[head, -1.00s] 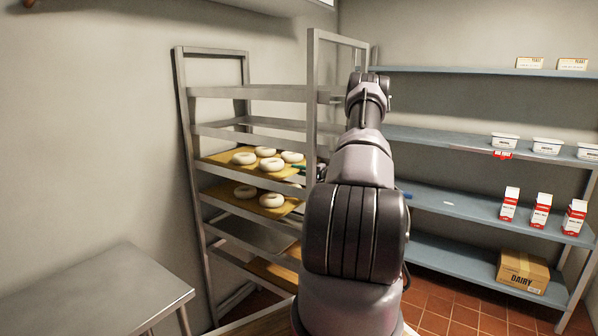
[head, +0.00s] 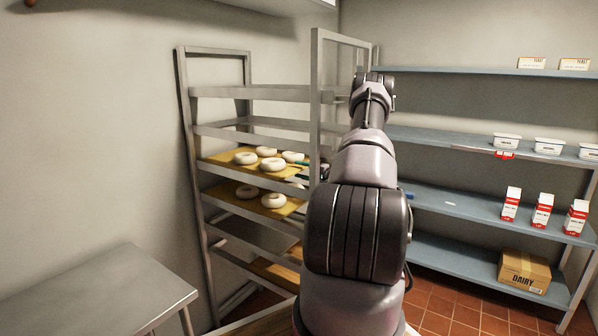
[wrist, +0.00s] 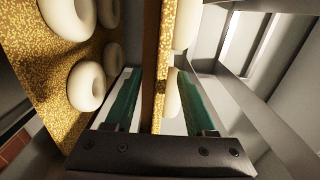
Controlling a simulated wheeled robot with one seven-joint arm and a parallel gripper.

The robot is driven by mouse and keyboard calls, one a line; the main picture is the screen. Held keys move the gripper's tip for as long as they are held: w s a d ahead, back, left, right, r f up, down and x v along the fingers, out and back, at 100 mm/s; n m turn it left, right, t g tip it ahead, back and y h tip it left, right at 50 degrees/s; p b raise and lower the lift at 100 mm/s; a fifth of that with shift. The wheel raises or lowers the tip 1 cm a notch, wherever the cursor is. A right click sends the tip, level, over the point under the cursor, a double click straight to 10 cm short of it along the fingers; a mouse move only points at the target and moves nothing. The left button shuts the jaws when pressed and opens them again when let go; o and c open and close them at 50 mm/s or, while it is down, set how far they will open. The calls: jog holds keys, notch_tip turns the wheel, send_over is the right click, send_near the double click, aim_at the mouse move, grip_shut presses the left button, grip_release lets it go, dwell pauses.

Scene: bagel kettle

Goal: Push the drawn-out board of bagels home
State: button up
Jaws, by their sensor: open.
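Two yellow speckled boards of white bagels lie in the rack in the head view: an upper board (head: 222,158) and a lower board (head: 276,211). Which one stands drawn out is hard to tell there. In the wrist view my gripper (wrist: 160,74) is open, with one teal finger on each side of the upper board (wrist: 157,50), seen edge-on. I see a gap on both sides of that edge. The lower board (wrist: 62,112) shows its bagels face-on at left. In the head view my arm and a rack post hide most of my gripper.
The metal rack (head: 187,130) has posts and rails close around the boards; rails (wrist: 262,110) also run at right in the wrist view. A steel table (head: 95,290) stands at front left. Blue shelves (head: 450,203) with cartons and a dairy box (head: 523,270) stand at right.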

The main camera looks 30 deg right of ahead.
jog(key=shift+v, duration=3)
